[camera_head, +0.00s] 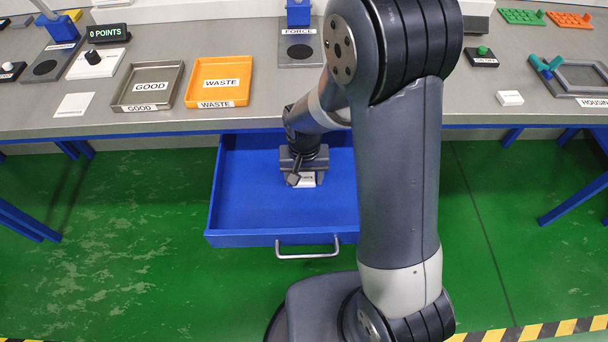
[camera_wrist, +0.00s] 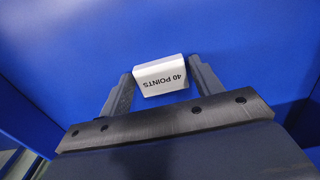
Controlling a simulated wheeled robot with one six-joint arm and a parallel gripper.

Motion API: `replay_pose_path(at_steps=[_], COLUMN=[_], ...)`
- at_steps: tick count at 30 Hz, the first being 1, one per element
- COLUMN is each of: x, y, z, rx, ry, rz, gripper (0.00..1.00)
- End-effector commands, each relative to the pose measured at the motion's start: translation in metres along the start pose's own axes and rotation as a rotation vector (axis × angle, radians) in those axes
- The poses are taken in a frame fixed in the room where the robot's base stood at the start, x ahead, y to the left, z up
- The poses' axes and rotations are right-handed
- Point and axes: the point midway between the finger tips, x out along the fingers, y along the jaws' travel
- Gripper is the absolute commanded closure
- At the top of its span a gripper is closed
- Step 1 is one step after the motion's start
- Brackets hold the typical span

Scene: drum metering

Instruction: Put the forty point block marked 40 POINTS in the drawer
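The white block marked 40 POINTS (camera_wrist: 161,79) is inside the open blue drawer (camera_head: 230,190), and its label reads upside down in the wrist view. In the head view the block (camera_head: 307,181) shows as a small white patch at my gripper (camera_head: 298,180), which reaches down into the drawer. In the wrist view my gripper's two fingers (camera_wrist: 160,86) stand on either side of the block, very close to it. I cannot tell whether they press on it or whether it rests on the drawer floor.
The drawer's handle (camera_head: 307,252) faces me. On the bench above stand a GOOD tray (camera_head: 127,98), an orange WASTE tray (camera_head: 195,95) and a 0 POINTS display (camera_head: 107,32). A small white block (camera_head: 510,98) lies at the right. The drawer's left part is bare.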

Motion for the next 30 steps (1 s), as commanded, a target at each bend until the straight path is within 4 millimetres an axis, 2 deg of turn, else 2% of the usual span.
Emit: replay_pose_path(at_steps=[4,14,17,27,30], x=[0.0,-0.005,-0.017,-0.089,-0.106], y=[0.0,0.0,0.0,0.0,0.0], z=[0.0,0.0,-0.001,-0.001,-0.001], rx=[0.0,0.0,0.0,0.0,0.0], ry=[0.0,0.0,0.004,0.006,0.004], rz=[0.0,0.0,-0.001,-0.002,-0.002], gripper=[0.27,0.27,0.27,0.27,0.27])
